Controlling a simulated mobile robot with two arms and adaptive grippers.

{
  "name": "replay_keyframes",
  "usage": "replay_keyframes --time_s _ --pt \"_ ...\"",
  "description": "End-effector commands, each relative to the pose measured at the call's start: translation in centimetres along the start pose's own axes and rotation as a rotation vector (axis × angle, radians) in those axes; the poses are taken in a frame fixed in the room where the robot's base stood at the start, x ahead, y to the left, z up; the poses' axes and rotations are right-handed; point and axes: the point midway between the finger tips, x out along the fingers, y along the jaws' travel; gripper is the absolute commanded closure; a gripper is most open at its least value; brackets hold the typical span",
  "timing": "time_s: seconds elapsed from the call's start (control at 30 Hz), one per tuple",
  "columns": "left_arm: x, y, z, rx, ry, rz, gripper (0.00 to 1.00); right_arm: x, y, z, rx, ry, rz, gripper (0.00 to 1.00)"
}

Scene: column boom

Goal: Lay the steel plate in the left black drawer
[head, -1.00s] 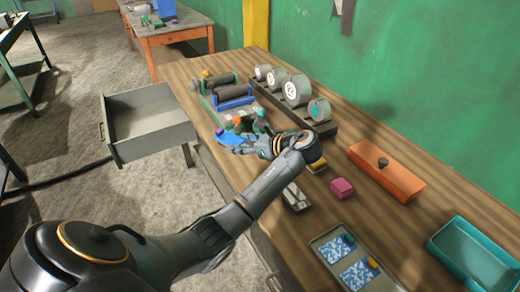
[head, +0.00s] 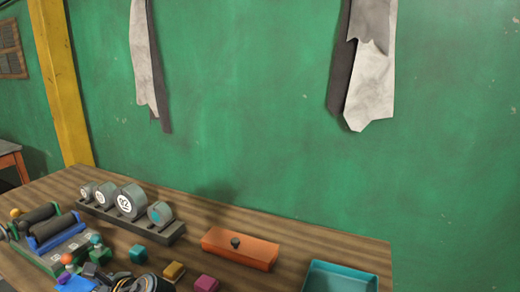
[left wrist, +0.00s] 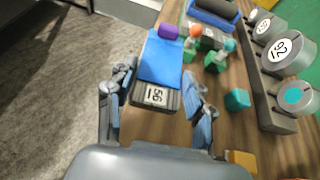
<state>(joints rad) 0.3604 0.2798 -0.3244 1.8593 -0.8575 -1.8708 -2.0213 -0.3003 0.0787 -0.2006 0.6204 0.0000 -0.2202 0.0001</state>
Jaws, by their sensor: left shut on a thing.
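My left gripper (left wrist: 162,108) has its fingers on both sides of a dark grey piece (left wrist: 153,96) with a white number label, in the left wrist view. I cannot tell for sure that this piece is the steel plate. A flat blue piece (left wrist: 161,58) adjoins its far end; I cannot tell whether they are joined. In the head view my left gripper (head: 108,282) is only partly seen at the bottom edge, beside the blue piece (head: 76,285). No drawer shows clearly now. My right gripper is not in view.
A dark rack (head: 120,220) of round gauges stands along the back of the wooden bench. An orange box (head: 240,249), a teal tray (head: 340,279), a magenta block (head: 206,283), a yellow block (head: 174,271) and a teal block (head: 138,254) are nearby. Grey floor (left wrist: 50,100) lies left of the bench.

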Motion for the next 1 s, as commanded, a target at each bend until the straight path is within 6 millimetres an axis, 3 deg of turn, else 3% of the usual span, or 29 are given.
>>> replay_keyframes --time_s 0.3,0.5,0.7,1.0 --pt "-12.5 0.3 -4.8 0.173 0.001 -0.428 1.00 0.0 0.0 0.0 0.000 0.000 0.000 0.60" --pt "-18.1 1.9 -6.2 0.249 0.000 -0.612 1.00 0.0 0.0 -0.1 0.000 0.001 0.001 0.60" --pt "-20.6 3.0 -6.7 0.282 -0.001 -0.694 1.00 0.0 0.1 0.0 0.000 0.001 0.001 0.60" --pt "-20.9 3.1 -6.7 0.287 -0.004 -0.704 1.00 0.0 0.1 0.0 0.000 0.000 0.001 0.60"
